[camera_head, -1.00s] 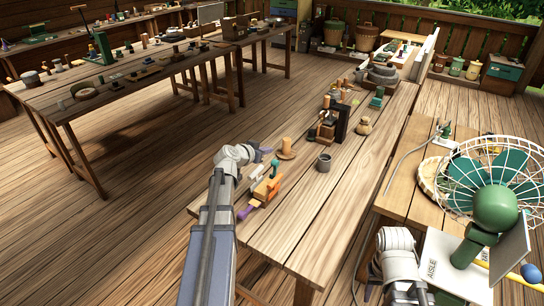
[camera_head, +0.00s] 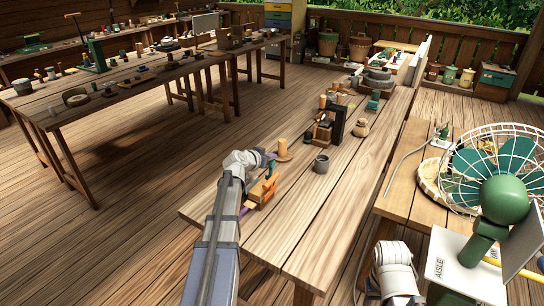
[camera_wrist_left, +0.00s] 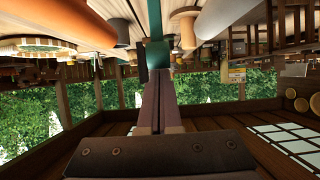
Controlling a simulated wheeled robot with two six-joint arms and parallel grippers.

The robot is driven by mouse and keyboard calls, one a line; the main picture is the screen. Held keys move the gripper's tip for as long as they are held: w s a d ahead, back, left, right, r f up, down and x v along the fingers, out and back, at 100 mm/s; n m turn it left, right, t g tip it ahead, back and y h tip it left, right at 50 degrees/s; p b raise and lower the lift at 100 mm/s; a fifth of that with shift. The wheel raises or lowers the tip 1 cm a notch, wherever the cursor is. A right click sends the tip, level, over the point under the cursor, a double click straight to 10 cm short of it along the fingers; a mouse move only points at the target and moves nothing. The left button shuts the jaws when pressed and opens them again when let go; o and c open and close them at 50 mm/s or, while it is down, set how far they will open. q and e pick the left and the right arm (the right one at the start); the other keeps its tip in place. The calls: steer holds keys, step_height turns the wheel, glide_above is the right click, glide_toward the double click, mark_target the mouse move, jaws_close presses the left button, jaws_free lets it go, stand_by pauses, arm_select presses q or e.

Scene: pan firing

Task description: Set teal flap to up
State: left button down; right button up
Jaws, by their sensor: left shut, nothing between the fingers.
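The teal flap (camera_head: 271,164) is a small narrow piece at the far end of a little wooden switch block on the near table, beside an orange flap (camera_head: 264,187) and a purple flap (camera_head: 246,209). My left gripper (camera_head: 268,156) is at the teal flap, coming from the left. In the left wrist view, my left gripper (camera_wrist_left: 159,76) is shut and empty, its fingertips touching or very near the teal piece (camera_wrist_left: 158,53). I cannot tell how far the flap is tilted. My right arm shows at lower right, but its gripper is out of sight.
A caged fan (camera_head: 500,180) and an aisle sign (camera_head: 462,262) are at right. The table's near right part is bare.

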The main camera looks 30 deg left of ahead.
arm_select(q)
steer(key=shift+s+f, duration=0.25)
steer(key=shift+s, duration=0.75)
steer(key=shift+w, duration=0.1)
